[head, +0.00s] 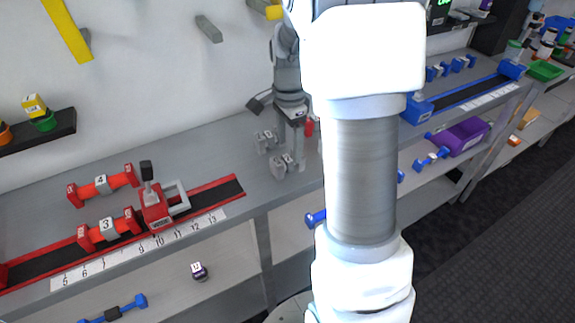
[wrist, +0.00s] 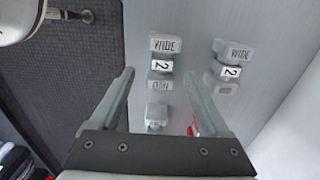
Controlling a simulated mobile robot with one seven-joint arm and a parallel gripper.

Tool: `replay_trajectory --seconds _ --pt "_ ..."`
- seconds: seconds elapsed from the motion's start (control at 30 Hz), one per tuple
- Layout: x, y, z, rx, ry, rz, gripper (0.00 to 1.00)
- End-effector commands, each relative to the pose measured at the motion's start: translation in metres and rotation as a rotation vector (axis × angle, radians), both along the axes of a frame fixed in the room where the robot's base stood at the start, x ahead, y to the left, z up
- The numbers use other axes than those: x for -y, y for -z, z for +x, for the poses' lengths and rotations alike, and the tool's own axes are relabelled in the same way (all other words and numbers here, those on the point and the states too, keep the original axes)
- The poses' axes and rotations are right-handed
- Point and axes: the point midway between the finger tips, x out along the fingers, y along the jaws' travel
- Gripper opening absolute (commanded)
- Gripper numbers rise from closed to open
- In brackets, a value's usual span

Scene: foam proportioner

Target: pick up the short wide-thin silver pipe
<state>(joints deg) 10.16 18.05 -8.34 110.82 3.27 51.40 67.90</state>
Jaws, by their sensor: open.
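A silver pipe (wrist: 161,66) lies on the grey bench, with a block marked WIDE, a white 2 label and another block with hard-to-read lettering. A similar silver pipe (wrist: 230,71) lies to its right, also marked WIDE and 2. In the head view, two small silver pipes show on the bench, one farther back (head: 265,140) and one nearer the front edge (head: 287,163). My gripper (wrist: 160,72) is open and empty, its fingers on either side of the left pipe in the wrist view. I cannot tell its height over the pipe.
A grey block (wrist: 156,113) lies between my fingers, nearer the palm. A red rail (head: 120,232) with red pipes (head: 103,185) and a number scale is on the left. A blue rail (head: 468,93) stands at right. The bench's front edge is close to the pipes.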

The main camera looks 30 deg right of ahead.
Motion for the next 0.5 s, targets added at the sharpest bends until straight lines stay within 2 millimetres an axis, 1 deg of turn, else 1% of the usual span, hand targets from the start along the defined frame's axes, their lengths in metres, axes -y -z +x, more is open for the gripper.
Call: replay_trajectory --seconds 0.13,0.2,0.33,0.4,0.5 --pt "-0.001 0.014 0.001 -0.001 0.0 0.001 0.8" --pt "-0.002 0.026 0.001 -0.003 0.0 0.001 0.8" --pt "-0.002 0.044 0.002 -0.002 0.002 0.001 0.8" --pt "-0.003 0.05 0.002 -0.002 0.001 0.001 0.8" --pt "-0.003 0.053 0.002 0.0 0.0 0.001 0.8"
